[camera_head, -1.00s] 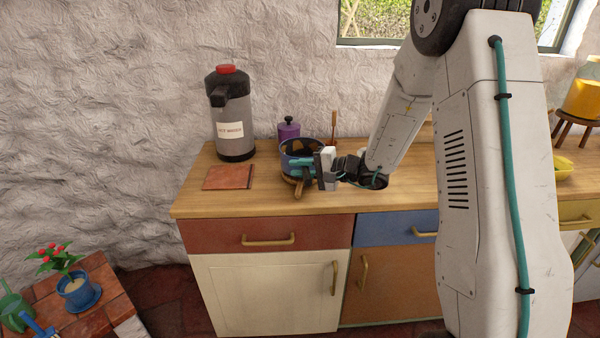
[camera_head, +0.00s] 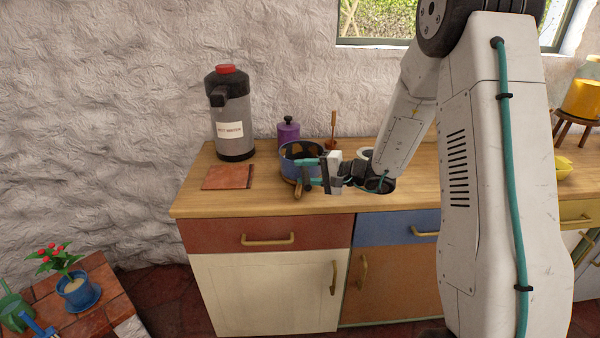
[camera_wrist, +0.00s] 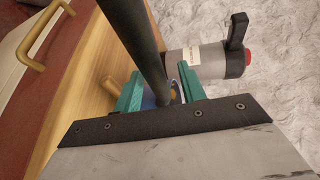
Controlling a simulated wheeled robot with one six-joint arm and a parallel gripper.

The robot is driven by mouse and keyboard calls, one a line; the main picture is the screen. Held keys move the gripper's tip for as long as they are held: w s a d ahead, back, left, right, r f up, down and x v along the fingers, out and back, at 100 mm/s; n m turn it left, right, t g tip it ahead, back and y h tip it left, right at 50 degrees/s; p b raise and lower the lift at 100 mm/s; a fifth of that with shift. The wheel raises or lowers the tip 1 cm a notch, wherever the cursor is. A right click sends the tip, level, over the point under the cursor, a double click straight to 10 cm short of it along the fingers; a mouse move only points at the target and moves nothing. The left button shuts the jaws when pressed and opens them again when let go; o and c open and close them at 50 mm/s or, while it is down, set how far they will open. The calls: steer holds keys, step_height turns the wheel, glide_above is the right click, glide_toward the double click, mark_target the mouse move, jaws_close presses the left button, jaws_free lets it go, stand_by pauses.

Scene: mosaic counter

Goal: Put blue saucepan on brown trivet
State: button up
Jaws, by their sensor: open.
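The blue saucepan (camera_head: 291,166) stands on the wooden counter, with its wooden handle (camera_head: 298,188) toward the counter's front edge. It has something dark and tan inside. The brown trivet (camera_head: 229,177), a flat reddish-brown square, lies bare to its left. My gripper (camera_head: 308,174) is open at the saucepan's right front side, its teal fingers level with the pan and near the handle. I cannot tell whether they touch it. In the wrist view, a bit of the blue pan (camera_wrist: 148,101) shows between the teal fingers, and the handle (camera_wrist: 111,86) shows at the left; most of the pan is hidden.
A grey dispenser with a red top (camera_head: 231,115) stands behind the trivet. A purple canister (camera_head: 288,133) stands behind the saucepan, and a small pot with a wooden stick (camera_head: 332,142) is to its right. The counter's front edge (camera_head: 255,211) is close in front.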

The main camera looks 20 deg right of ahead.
steer(key=v, duration=0.9)
steer(key=s+a+r+n+g+h, duration=0.1)
steer(key=s+a+r+n+g, duration=0.35)
steer(key=s+a, duration=0.3)
steer(key=s+a+r+n+g, duration=0.3)
steer(key=s+a+r+g, duration=0.25)
steer(key=s, duration=0.35)
steer(key=s+d+r+n+h, duration=0.1)
steer(key=s+d+h, duration=0.1)
steer(key=s+h, duration=0.3)
steer(key=s+d+r+h, duration=0.1)
steer(key=s+h, duration=0.4)
steer(key=s, duration=0.6)
steer(key=shift+s+d+r+n+t+h, duration=0.15)
steer(key=shift+s+d+n+t+h, duration=0.2)
steer(key=shift+d, duration=0.5)
steer(key=shift+c, duration=0.5)
